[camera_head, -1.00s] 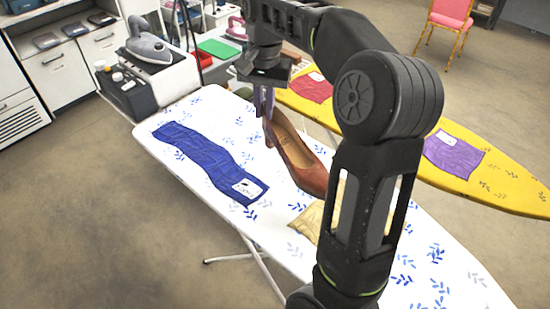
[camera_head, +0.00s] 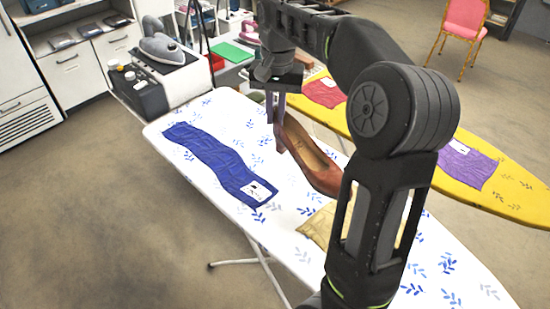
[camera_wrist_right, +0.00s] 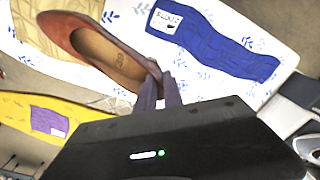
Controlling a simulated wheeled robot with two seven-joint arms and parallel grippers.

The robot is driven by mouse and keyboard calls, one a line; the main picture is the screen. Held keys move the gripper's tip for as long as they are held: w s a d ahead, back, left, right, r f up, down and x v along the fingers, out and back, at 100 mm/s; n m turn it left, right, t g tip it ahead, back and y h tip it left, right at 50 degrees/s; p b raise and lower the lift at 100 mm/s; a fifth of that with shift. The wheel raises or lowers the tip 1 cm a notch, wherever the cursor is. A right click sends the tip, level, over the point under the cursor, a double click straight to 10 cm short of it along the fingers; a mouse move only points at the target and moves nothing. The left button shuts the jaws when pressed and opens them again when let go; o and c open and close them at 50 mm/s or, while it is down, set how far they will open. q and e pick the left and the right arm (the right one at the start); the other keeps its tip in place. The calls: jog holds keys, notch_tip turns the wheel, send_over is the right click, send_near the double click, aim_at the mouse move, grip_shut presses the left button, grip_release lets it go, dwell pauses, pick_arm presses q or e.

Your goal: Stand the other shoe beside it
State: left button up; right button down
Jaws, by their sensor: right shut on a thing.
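A brown pump shoe (camera_head: 314,165) hangs from my right gripper (camera_head: 278,125) above the white ironing board (camera_head: 225,120). The fingers are shut on its heel end, and its toe points down to the right in the head view. In the right wrist view the shoe (camera_wrist_right: 105,55) shows its tan insole, with the fingertips (camera_wrist_right: 160,88) at its heel. Part of the toe is behind my right arm in the head view. No second shoe shows in any view. My left gripper is not in view.
A blue cloth (camera_head: 215,160) with a white label and a tan cloth (camera_head: 316,224) lie on the white board. A yellow ironing board (camera_head: 510,190) with a red cloth (camera_head: 324,93) and a purple cloth (camera_head: 466,164) stands behind. An iron (camera_head: 160,42) stands at the back left.

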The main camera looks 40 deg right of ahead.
aim_at(276, 142)
notch_tip(276, 142, down, 2)
jog(key=shift+f+b, duration=0.25)
jog(key=shift+b, duration=0.45)
notch_tip(276, 142, down, 2)
jog(key=shift+f+p, duration=0.1)
jog(key=shift+p, duration=0.3)
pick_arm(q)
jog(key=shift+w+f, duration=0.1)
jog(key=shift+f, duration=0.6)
pick_arm(e)
jog(key=shift+f, duration=0.35)
notch_tip(276, 142, down, 3)
jog(key=shift+f, duration=0.1)
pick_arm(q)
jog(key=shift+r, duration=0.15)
pick_arm(e)
jog(key=shift+f, duration=0.15)
